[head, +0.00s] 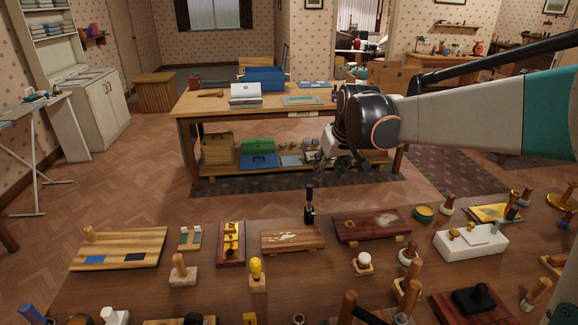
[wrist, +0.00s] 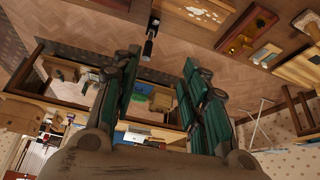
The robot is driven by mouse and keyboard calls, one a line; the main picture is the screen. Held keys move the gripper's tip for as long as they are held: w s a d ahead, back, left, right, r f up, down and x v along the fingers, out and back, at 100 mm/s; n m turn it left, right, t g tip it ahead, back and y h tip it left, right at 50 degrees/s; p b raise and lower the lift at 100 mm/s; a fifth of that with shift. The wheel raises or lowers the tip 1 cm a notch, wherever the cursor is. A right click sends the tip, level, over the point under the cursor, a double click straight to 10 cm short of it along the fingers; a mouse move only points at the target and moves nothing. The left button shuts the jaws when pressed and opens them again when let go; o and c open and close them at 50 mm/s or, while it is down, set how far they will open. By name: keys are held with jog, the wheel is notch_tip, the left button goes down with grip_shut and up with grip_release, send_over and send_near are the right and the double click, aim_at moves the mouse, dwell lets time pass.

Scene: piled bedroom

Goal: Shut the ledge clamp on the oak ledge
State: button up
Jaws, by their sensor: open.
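A small black clamp (head: 309,206) with an upright handle stands at the far edge of the near brown table; I take it to be the ledge clamp. It also shows in the wrist view (wrist: 150,40), just beyond the fingertips, near the top. Whether its jaw is closed on the edge is too small to tell. The table's wooden edge (head: 275,205) may be the oak ledge; I cannot tell for sure. My gripper (head: 338,164) is open and empty, above and beyond the clamp, apart from it. Its green-padded fingers are spread in the wrist view (wrist: 160,65).
Near the clamp lie a pale-stained board (head: 292,239) and a dark red board (head: 372,225). Several small wooden-handled items crowd the near table.

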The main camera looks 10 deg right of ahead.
jog(key=w+f+p, duration=0.1)
jog(key=w+f, duration=0.3)
jog(key=w, duration=0.5)
jog(key=g, duration=0.1)
send_near(311, 187)
jog(key=shift+n, duration=0.4)
jog(key=b+x, duration=0.2)
jog(key=x, duration=1)
jog(key=shift+f, duration=0.2)
grip_shut()
